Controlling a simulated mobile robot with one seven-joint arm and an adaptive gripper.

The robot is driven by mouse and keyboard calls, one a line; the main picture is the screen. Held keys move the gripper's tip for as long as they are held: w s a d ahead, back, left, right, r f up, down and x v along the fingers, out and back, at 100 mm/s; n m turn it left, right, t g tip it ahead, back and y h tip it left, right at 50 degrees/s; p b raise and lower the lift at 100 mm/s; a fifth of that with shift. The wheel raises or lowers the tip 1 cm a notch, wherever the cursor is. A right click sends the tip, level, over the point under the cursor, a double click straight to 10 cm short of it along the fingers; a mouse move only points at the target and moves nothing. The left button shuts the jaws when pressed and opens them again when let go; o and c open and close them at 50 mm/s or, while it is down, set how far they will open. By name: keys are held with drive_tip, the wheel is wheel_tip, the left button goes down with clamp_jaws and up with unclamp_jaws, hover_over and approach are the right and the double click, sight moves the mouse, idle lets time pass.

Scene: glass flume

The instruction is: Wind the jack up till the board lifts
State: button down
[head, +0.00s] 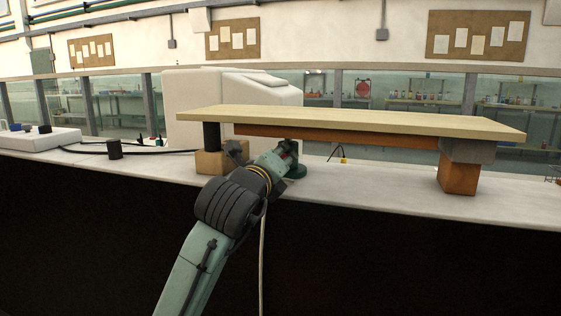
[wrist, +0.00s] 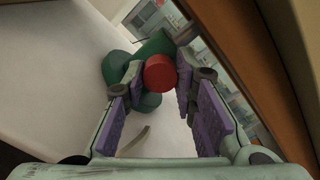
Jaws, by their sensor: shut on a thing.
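The pale board (head: 340,120) spans the bench, with a brown rail along its underside. The dark green jack (head: 296,171) stands on the bench under it, partly hidden by my arm. In the wrist view the green jack (wrist: 118,68) lies just beyond the fingers, and its red round knob (wrist: 160,74) is between the purple pads. My gripper (wrist: 160,68) is shut on this knob; in the head view my gripper (head: 285,160) reaches under the board. Whether the jack's top touches the board is hidden.
A black post (head: 211,136) on a wooden block (head: 209,164) stands under the board's left end. A grey piece (head: 468,151) on an orange-brown block (head: 458,180) is under the right end. A white housing (head: 190,105) stands behind. A black cylinder (head: 115,149) and cables lie left.

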drive_tip(key=c, duration=1.3)
unclamp_jaws()
drive_tip(key=v, duration=1.2)
